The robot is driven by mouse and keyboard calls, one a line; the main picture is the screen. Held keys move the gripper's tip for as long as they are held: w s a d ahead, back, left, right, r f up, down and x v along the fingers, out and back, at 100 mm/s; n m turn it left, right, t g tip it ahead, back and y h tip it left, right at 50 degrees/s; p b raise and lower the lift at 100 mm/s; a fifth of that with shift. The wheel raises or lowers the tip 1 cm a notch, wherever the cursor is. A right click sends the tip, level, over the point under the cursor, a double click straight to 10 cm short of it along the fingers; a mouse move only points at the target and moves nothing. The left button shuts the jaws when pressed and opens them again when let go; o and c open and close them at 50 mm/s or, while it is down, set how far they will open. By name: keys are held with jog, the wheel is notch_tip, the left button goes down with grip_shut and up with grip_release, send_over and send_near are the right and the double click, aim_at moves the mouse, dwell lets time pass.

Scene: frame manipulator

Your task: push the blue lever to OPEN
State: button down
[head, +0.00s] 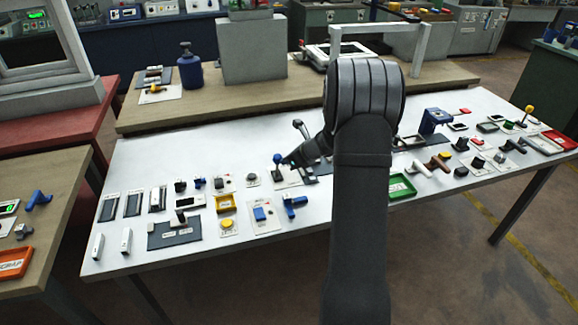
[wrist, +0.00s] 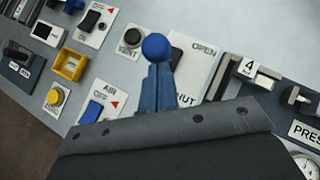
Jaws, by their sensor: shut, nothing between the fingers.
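The blue lever's round knob (wrist: 156,47) shows in the wrist view, just beyond my fingertips. Its white plate (wrist: 193,68) has OPEN printed at the upper end and SHUT lower down, partly covered. In the head view the knob (head: 277,158) stands up from its plate, left of the middle of the white table. My gripper (wrist: 157,68) is shut and empty, its bluish fingers side by side. In the head view its tip (head: 286,161) is right beside the knob on the right. I cannot tell whether they touch. The lever's base and lean are mostly hidden.
The VENT switch (wrist: 130,38) and the blue AIR switch (wrist: 93,112) are close on the left. A black slider (wrist: 236,76) marked 4 is on the right. A blue T-handle (head: 293,204) stands nearer the front edge.

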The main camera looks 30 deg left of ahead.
jog(key=w+a+m+g+h, duration=0.1)
jog(key=w+a+g+h, duration=0.2)
jog(key=w+a, duration=0.2)
jog(key=shift+w+a+r+h, duration=0.35)
jog(key=shift+w+a+h, duration=0.05)
jog(key=shift+a, duration=0.05)
dwell(0.4)
jog(key=shift+a, duration=0.15)
dwell(0.3)
jog(key=shift+r, duration=0.1)
jog(key=w+v, duration=0.1)
jog(key=v, duration=1.3)
